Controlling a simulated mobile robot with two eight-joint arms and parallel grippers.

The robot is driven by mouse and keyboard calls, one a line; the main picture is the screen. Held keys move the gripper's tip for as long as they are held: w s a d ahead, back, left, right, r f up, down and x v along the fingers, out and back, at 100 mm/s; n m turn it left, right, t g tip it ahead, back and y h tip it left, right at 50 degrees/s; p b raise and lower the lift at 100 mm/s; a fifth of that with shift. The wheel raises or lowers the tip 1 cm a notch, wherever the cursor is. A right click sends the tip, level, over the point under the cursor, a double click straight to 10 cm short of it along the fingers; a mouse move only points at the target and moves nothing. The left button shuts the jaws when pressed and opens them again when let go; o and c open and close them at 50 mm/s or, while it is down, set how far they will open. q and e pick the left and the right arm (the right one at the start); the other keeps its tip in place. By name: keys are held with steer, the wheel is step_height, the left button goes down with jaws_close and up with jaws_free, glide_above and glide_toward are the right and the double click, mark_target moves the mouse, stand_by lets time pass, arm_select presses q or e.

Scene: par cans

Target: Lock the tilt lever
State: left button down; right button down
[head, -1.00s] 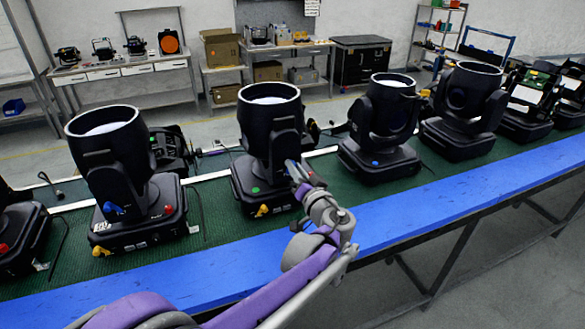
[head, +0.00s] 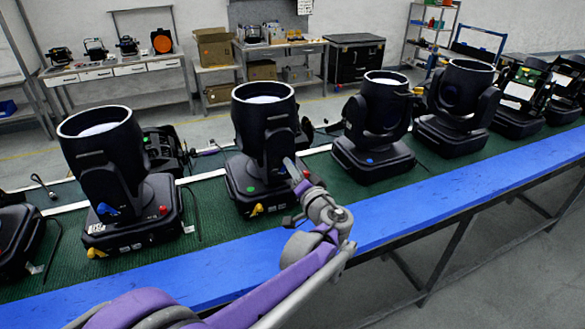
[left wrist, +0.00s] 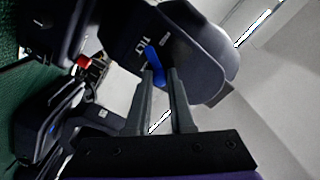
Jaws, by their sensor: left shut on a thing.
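A black par can (head: 262,135) stands on the green mat, second from the left among the large ones in the head view. My left gripper (head: 289,165) reaches the side of its yoke and covers the lever there. In the left wrist view, the blue tilt lever (left wrist: 154,60) lies at the fingertips of my left gripper (left wrist: 160,76), beside white lettering that reads TILT. The fingers are shut on the lever. Its far end sticks out past the tips. My right gripper is not in view.
Other par cans stand in the row, one close on the left (head: 104,165) and one on the right (head: 376,125). A blue strip (head: 420,213) runs along the bench's front edge. A red knob (left wrist: 84,62) shows near the lever. The floor in front is clear.

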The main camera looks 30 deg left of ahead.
arm_select(q)
steer(key=c, duration=0.8)
jaws_free()
steer(key=b+v, duration=0.1)
steer(key=v, duration=1)
steer(key=shift+a, duration=0.1)
steer(key=s+a+f+g+h, duration=0.1)
steer(key=s+f, duration=0.2)
steer(key=f, duration=0.1)
steer(key=s+a+f+g+h, duration=0.1)
steer(key=s+f+g+h, duration=0.1)
steer(key=s+f, duration=0.2)
steer(key=s+a+f+g+h, duration=0.2)
steer(key=s+f, duration=0.1)
steer(key=s, duration=0.1)
steer(key=shift+s+f, duration=0.1)
steer(key=shift+f, duration=0.3)
steer(key=s+d+f+h, duration=0.5)
steer(key=s+d+f, duration=0.1)
steer(key=s, duration=0.1)
steer(key=s+d+f+g+h, duration=0.1)
steer(key=s+d+f+h, duration=0.1)
steer(key=s+h, duration=0.1)
steer(key=shift+s+d+f+h, duration=0.3)
steer(key=shift+s+d+f, duration=0.1)
steer(key=shift+s, duration=0.2)
